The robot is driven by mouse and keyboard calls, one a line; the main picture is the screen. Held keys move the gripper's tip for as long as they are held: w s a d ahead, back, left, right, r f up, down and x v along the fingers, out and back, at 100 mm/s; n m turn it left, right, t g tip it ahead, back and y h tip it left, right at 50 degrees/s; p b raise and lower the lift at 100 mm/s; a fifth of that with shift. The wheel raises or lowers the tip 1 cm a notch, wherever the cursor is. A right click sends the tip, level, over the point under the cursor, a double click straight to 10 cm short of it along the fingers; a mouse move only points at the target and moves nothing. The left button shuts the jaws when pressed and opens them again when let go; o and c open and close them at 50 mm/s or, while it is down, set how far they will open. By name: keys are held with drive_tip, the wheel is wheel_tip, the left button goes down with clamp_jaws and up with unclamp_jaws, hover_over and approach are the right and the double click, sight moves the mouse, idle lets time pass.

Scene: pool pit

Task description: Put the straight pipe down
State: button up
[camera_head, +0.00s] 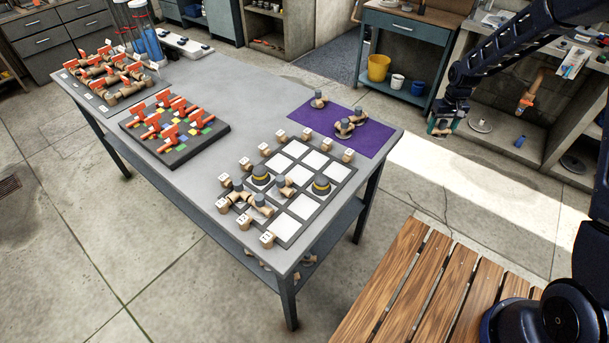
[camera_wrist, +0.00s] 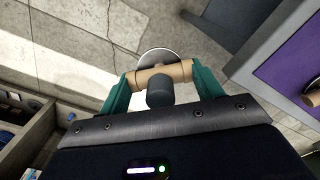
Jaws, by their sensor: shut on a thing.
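My gripper (camera_head: 443,122) hangs in the air beyond the right end of the table, over the floor. In the wrist view its two teal fingers (camera_wrist: 165,76) are shut on a tan pipe (camera_wrist: 147,80), which lies crosswise between them. A dark grey cylindrical part (camera_wrist: 160,92) is at the pipe's middle, facing the camera. A pale disc (camera_wrist: 156,56) shows behind the pipe; I cannot tell whether it touches it. In the head view the held pipe is small and dark.
The grey table (camera_head: 265,105) carries a purple mat (camera_head: 375,135) with a few pipe pieces, a white-celled grid board (camera_head: 305,207) ringed by tan blocks, and a dark tray (camera_head: 180,150) of orange-handled valves. A slatted wooden bench (camera_head: 425,290) stands in front. Shelves stand behind.

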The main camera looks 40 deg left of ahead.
drive_tip(key=s+a+r+n, duration=0.3)
drive_tip(key=s+a+r, duration=0.2)
drive_tip(key=s+a, duration=0.5)
wheel_tip(320, 180, up, 13)
drive_tip(key=n, duration=0.7)
hover_over(300, 175)
wheel_tip(300, 175, down, 19)
drive_tip(key=shift+f, duration=0.15)
drive_tip(key=shift+f, duration=0.15)
drive_tip(key=o, duration=0.8)
